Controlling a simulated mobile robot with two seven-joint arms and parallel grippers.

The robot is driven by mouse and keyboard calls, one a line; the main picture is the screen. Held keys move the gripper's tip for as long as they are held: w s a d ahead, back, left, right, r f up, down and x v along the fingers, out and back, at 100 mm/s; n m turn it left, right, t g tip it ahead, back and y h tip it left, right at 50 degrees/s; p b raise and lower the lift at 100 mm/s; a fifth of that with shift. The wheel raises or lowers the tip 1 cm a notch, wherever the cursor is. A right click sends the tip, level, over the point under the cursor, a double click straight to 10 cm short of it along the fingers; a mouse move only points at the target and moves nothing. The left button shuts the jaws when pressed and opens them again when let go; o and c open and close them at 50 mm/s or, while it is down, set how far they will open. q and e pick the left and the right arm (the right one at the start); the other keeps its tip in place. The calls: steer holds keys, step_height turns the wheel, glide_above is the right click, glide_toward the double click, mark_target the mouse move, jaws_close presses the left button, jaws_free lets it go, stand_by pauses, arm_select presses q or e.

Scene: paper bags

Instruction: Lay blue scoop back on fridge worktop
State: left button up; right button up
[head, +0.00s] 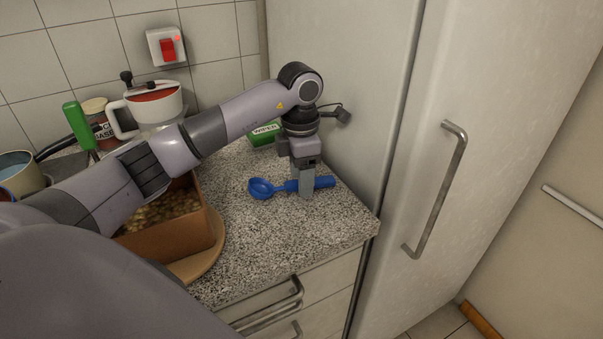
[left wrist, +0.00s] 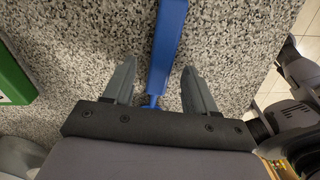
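The blue scoop (head: 262,188) lies on the speckled worktop (head: 260,235) beside the fridge, its bowl to the left and its handle to the right in the head view. My left gripper (head: 306,194) points down over the handle, with a finger in front of it. In the left wrist view, the blue handle (left wrist: 167,45) runs between the two spread fingers of my left gripper (left wrist: 158,64), with a gap on each side. The scoop's bowl is out of the wrist view. My right gripper is not in view.
The fridge (head: 350,80) stands close to the right of the gripper. A green box (head: 263,136) is behind it. A brown container (head: 190,240) on a round board stands to the left, partly under my arm. The worktop's front edge is near; granite in front of the scoop is clear.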

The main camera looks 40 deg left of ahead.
arm_select(q)
steer(key=shift+r, duration=0.1)
step_height(320, 180, up, 7)
steer(key=shift+b, duration=0.3)
stand_by(0.5)
